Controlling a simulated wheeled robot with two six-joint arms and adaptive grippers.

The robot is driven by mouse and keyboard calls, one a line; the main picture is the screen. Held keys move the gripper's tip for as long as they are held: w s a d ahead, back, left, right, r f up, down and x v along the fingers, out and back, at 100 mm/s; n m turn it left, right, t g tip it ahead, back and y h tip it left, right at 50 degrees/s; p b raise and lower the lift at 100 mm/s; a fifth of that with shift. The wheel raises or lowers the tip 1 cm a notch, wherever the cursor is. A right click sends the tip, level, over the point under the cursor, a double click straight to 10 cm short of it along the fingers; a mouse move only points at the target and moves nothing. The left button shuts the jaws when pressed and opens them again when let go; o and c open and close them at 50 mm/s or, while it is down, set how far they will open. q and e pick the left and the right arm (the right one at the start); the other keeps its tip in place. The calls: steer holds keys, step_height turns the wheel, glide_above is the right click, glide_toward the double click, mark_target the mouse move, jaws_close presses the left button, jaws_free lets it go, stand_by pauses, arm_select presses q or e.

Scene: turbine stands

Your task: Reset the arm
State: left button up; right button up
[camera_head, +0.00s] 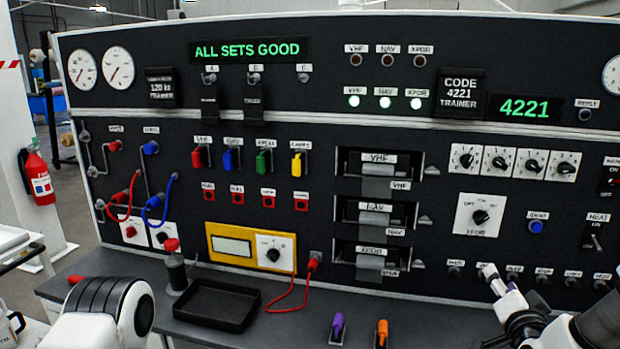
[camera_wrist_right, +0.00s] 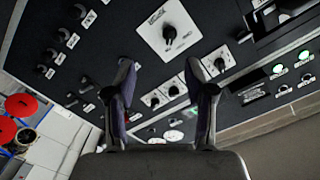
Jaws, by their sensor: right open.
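My right gripper (camera_head: 497,284) is at the lower right of the head view, in front of the panel's lower edge. In the right wrist view its two dark fingers (camera_wrist_right: 160,70) are spread apart with nothing between them. Beyond them is the black panel, with a white selector plate and dark knob (camera_wrist_right: 168,33) above the fingertips. A white and black part of my left arm (camera_head: 100,312) shows at the lower left of the head view. My left gripper is not in view.
The black control panel (camera_head: 330,100) fills the back, with screens reading "ALL SETS GOOD" (camera_head: 247,49) and "4221" (camera_head: 525,108). A black tray (camera_head: 215,305), a purple-handled tool (camera_head: 338,325) and an orange-handled one (camera_head: 382,330) sit on the grey ledge. A red lead hangs beside the yellow meter (camera_head: 230,228).

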steer(key=s+a+f+n+g+y, duration=0.1)
steer(key=s+a+f+n+g, duration=0.3)
steer(key=f, duration=0.6)
steer(key=s+a+f+m+g+y, duration=0.1)
steer(key=s+a+f+g, duration=0.1)
steer(key=s+f, duration=0.5)
steer(key=s+a+f+n+g+y, duration=0.2)
steer(key=s+a+f, duration=0.1)
steer(key=f, duration=0.9)
steer(key=s+a+f+n+g, duration=0.2)
steer(key=s+f+g, duration=0.2)
steer(key=s, duration=0.6)
steer(key=s+a+f+n+g, duration=0.2)
steer(key=s+f+g, duration=0.2)
steer(key=s, duration=0.7)
steer(key=shift+n+g, duration=0.4)
steer(key=shift+g, duration=0.2)
